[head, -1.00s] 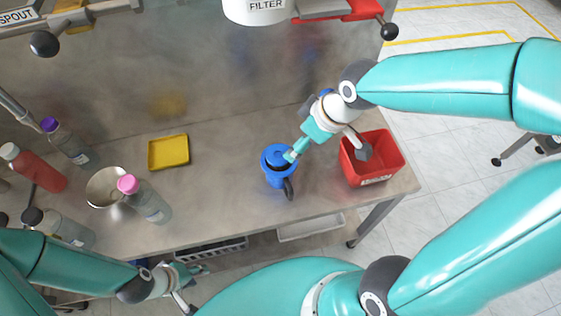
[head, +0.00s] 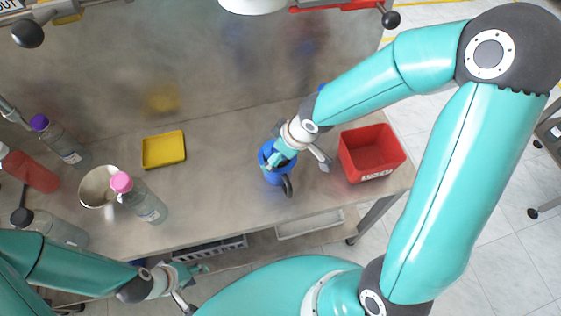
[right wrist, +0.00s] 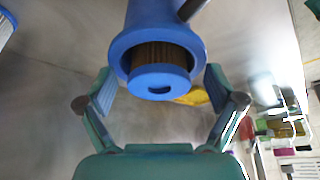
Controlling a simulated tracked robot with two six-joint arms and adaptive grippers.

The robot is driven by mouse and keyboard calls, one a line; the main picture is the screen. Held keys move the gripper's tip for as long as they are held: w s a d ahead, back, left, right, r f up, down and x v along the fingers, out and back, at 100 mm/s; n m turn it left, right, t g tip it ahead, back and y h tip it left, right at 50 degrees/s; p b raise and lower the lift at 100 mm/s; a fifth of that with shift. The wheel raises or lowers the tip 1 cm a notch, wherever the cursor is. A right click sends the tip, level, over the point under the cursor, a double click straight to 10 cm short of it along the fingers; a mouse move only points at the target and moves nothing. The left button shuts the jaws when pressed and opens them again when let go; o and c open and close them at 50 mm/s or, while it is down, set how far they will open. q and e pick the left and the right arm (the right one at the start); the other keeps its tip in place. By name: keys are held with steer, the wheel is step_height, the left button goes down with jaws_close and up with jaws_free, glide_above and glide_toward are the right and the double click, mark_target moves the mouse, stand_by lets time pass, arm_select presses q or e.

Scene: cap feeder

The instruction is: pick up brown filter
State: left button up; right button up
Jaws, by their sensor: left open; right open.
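The brown filter (right wrist: 160,52) shows in the right wrist view as a pleated brown cylinder with a blue end cap (right wrist: 160,82). It sits in the open mouth of a blue housing (right wrist: 150,20). In the head view the blue housing (head: 274,177) stands on the steel bench, and my right gripper (head: 277,158) covers its mouth, hiding the filter. In the right wrist view my right gripper (right wrist: 158,78) is open, its fingers on either side of the filter's cap, apart from it. My left gripper (head: 198,270) is open and empty, low at the bench's front.
A red bin (head: 371,152) stands right of the housing. A yellow tray (head: 163,150), a metal bowl (head: 98,187) and several bottles, one pink-capped (head: 140,198), stand to the left. The bench between tray and housing is clear.

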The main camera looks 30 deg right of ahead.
steer(key=shift+s, duration=0.1)
steer(key=c, duration=1)
steer(key=shift+s+f, duration=0.1)
steer(key=shift+s, duration=0.05)
steer(key=c, duration=0.7)
